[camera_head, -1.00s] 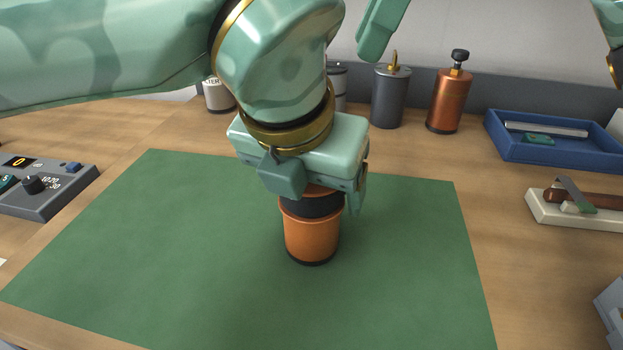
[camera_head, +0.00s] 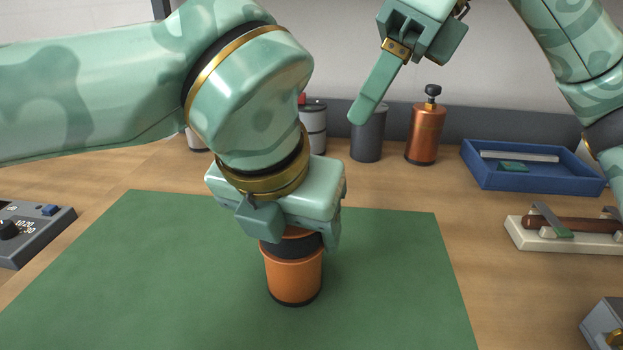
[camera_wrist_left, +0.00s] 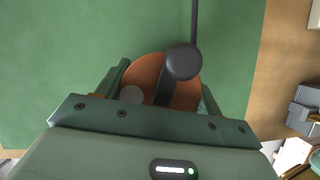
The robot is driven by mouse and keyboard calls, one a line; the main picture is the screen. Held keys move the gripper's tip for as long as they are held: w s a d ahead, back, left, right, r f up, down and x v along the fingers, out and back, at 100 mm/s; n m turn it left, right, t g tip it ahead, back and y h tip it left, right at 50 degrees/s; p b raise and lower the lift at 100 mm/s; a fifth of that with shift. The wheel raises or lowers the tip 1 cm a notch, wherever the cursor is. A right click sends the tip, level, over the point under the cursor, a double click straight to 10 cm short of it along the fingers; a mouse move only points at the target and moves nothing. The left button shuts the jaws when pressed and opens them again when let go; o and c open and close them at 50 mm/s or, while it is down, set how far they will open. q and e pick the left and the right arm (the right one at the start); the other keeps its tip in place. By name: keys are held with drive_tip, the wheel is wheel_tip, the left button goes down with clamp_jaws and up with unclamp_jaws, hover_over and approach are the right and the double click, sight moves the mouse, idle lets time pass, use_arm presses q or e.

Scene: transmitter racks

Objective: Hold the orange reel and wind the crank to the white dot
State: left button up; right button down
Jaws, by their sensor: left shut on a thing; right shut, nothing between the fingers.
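The orange reel (camera_head: 294,278), an upright cylinder with a dark band and dark base, stands on the green mat (camera_head: 150,275). My left gripper (camera_head: 296,236) is shut on its upper part from above. In the left wrist view its orange top (camera_wrist_left: 150,70) lies between my left fingers, with a dark crank (camera_wrist_left: 182,63) with a round knob across it. A pale grey-white round spot (camera_wrist_left: 131,94) shows left of the crank arm. The head view hides the crank behind my gripper. My right gripper (camera_head: 362,112) is shut and empty, raised behind the reel to the right.
Behind the mat stand a grey canister (camera_head: 368,138) and a copper canister (camera_head: 425,135) with a black knob. A blue tray (camera_head: 490,178) and a white stand (camera_head: 540,238) are at right. A grey control box (camera_head: 30,235) is at left. The mat around the reel is clear.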

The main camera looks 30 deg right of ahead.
drive_tip(key=s+d+f+m+y, duration=0.4)
drive_tip(key=d+f+m+y, duration=0.3)
drive_tip(key=m, duration=1.1)
drive_tip(key=w+a+m+t+y, duration=0.1)
drive_tip(key=w+m+t+y, duration=0.15)
drive_tip(key=m, duration=1.35)
drive_tip(key=w+m+t+y, duration=0.1)
drive_tip(key=w+m+t, duration=0.3)
drive_tip(key=m, duration=1.1)
drive_tip(key=a, duration=0.9)
drive_tip(key=shift+a+f+m, duration=0.4)
